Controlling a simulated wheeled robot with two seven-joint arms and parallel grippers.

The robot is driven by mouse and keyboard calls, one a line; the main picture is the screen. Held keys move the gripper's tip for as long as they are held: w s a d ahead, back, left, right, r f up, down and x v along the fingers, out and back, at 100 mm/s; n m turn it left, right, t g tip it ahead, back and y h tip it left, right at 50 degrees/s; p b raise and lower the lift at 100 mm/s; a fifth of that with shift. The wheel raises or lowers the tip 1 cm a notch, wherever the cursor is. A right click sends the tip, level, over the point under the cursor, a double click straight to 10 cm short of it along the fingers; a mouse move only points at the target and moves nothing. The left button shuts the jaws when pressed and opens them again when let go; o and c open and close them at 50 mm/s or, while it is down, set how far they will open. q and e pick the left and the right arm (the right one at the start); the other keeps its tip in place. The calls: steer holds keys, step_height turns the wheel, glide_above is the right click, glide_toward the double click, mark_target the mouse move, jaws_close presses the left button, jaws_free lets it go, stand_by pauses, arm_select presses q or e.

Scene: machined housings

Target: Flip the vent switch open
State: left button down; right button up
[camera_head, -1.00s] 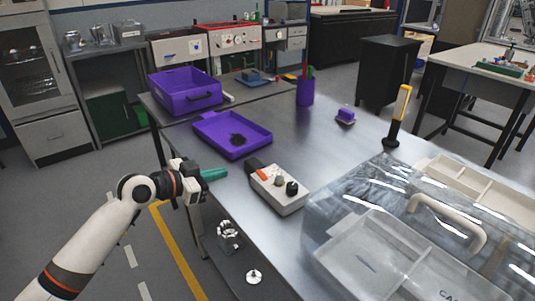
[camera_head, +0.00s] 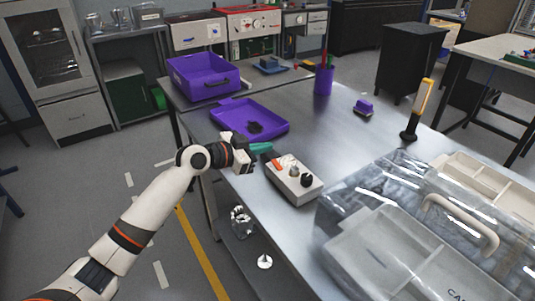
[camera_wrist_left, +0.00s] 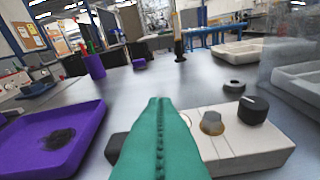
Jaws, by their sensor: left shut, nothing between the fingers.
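The grey control box (camera_head: 300,194) lies on the steel table, with an orange-red switch (camera_head: 286,160) toward its left end and two knobs to the right. My left gripper (camera_head: 264,147) has green fingers, shut and empty, just beyond the box's left end. In the left wrist view the shut fingers (camera_wrist_left: 160,135) cover part of the box (camera_wrist_left: 245,142), and the switch is hidden. A brass-coloured knob (camera_wrist_left: 212,123) and a black knob (camera_wrist_left: 253,110) show to their right. A dark end piece (camera_wrist_left: 115,147) shows to their left. I cannot tell whether the fingers touch the box.
A purple tray (camera_head: 275,127) with a dark piece in it lies behind the gripper. A purple bin (camera_head: 205,88) and purple cup (camera_head: 324,80) stand farther back. A large clear-lidded case (camera_head: 360,195) fills the table's right front. The middle of the table is clear.

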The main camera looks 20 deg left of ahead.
mark_target(277, 165)
arm_select(q)
steer(key=w+f, duration=0.1)
steer(key=w+d+f, duration=0.1)
steer(key=f, duration=0.1)
steer(key=shift+w, duration=0.1)
steer(key=shift+a+f, duration=0.15)
steer(key=shift+f, duration=0.6)
